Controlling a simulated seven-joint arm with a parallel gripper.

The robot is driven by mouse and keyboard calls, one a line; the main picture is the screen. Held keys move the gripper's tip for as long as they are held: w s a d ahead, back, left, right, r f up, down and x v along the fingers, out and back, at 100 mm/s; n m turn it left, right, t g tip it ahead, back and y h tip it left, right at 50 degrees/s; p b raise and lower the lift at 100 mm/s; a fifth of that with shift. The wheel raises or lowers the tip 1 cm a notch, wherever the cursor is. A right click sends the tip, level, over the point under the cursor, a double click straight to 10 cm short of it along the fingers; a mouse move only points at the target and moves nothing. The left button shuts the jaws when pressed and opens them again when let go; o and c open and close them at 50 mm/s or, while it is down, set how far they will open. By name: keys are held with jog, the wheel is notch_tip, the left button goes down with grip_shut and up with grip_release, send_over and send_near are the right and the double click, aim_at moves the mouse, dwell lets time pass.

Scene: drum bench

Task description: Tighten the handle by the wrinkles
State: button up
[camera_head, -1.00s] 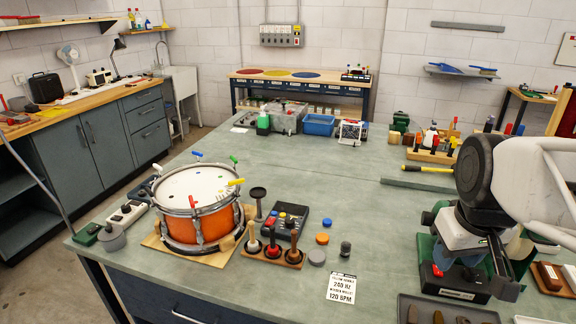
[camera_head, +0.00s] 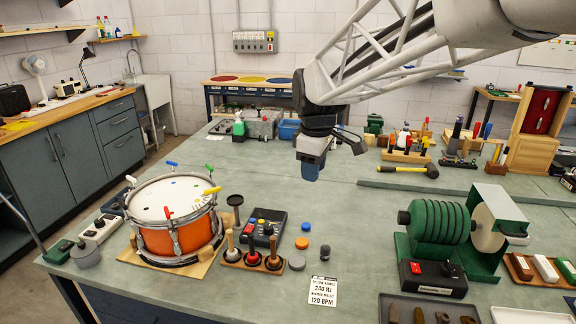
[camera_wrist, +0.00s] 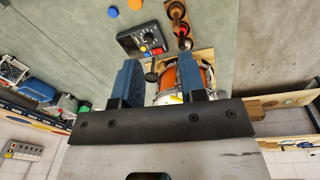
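The drum (camera_head: 168,241) has an orange shell and a white head, with colored handles around its rim. A yellow handle (camera_head: 212,190) is at the right, a green handle (camera_head: 208,166) at the back right, a blue handle (camera_head: 171,163) at the back and a red handle (camera_head: 167,212) at the front. Faint lines like wrinkles (camera_head: 199,198) show on the head near the yellow handle; they are small. My gripper (camera_head: 309,176) hangs above the bench, to the right of and apart from the drum. In the wrist view its fingers (camera_wrist: 160,88) are apart and empty, with the drum partly hidden behind them.
A dark stand (camera_head: 235,201), a control box (camera_head: 265,228) and a rack of mallets (camera_head: 251,259) stand right of the drum. A green roller machine (camera_head: 440,228) is farther right. A yellow-handled hammer (camera_head: 405,168) lies behind.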

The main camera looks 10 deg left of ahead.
jog(key=w+a+f+n, duration=0.1)
jog(key=w+a+n, duration=0.2)
jog(key=a, duration=0.4)
jog(key=w+a+f+n, duration=0.1)
jog(key=w+a+n, duration=0.1)
jog(key=a, duration=0.5)
jog(key=n+g, duration=0.1)
jog(key=n, duration=0.5)
send_over(212, 190)
jog(key=f, duration=0.5)
jog(key=shift+w+a, duration=0.1)
jog(key=shift+w, duration=0.2)
jog(key=shift+f, duration=0.25)
jog(key=shift+f, duration=3.75)
jog(key=shift+c, duration=0.3)
grip_shut()
